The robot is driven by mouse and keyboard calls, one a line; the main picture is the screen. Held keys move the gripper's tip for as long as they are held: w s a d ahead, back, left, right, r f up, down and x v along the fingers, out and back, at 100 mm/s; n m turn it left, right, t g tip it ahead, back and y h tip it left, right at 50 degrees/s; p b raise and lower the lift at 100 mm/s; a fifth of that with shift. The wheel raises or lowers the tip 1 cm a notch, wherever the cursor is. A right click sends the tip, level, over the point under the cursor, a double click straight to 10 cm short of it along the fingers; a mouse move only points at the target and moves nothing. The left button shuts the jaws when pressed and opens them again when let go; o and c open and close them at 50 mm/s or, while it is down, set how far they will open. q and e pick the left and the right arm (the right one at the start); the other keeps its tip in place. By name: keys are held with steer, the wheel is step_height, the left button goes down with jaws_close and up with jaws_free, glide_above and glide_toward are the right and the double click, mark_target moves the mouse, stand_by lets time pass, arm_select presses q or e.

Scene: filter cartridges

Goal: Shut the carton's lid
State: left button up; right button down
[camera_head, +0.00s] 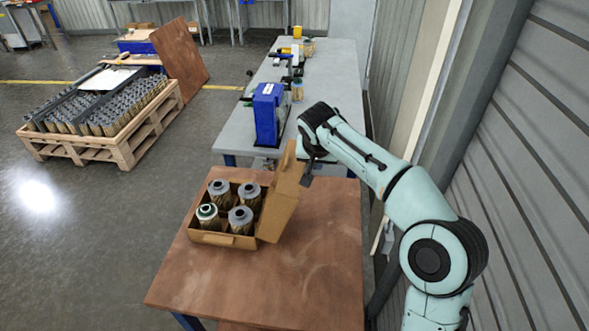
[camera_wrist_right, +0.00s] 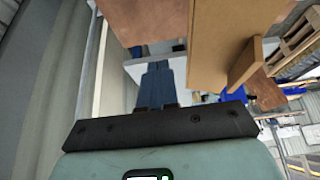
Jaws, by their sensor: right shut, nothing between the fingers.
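The carton (camera_head: 212,238) is a brown cardboard box on the near wooden-topped table. It holds several grey-topped filter cartridges, one with a green rim. Its lid (camera_head: 277,208) is open, standing up and leaning outward along the right side. My right gripper (camera_head: 306,181) is just beyond the lid on its right, partly hidden there. In the right wrist view the shut, empty fingers (camera_wrist_right: 157,72) point past a brown cardboard panel, the lid (camera_wrist_right: 212,45), close on their right. I cannot tell whether they touch it. My left gripper is not in view.
The wooden tabletop (camera_head: 290,285) is clear in front of the carton. A grey bench (camera_head: 335,75) with a blue device (camera_head: 268,112) stands behind it. A ribbed wall (camera_head: 535,180) runs along the right. A pallet crate (camera_head: 130,148) of cartridges stands at the left.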

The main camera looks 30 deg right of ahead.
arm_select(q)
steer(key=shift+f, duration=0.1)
arm_select(e)
steer(key=shift+f, duration=0.15)
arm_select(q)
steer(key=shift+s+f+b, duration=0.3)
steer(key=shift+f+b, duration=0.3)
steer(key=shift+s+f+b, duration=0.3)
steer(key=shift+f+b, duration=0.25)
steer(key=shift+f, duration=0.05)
arm_select(e)
steer(key=shift+w+d+f, duration=0.1)
steer(key=shift+w+f, duration=0.05)
steer(key=shift+f, duration=0.9)
steer(key=shift+w+d+f, duration=0.1)
steer(key=shift+f, duration=0.95)
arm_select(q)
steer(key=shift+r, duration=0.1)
arm_select(e)
steer(key=shift+a, duration=0.1)
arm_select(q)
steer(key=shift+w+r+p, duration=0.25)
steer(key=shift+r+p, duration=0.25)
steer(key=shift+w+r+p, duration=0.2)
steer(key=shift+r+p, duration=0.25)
arm_select(e)
steer(key=shift+w+a+r, duration=0.25)
steer(key=shift+w+a, duration=0.85)
steer(key=shift+a, duration=0.15)
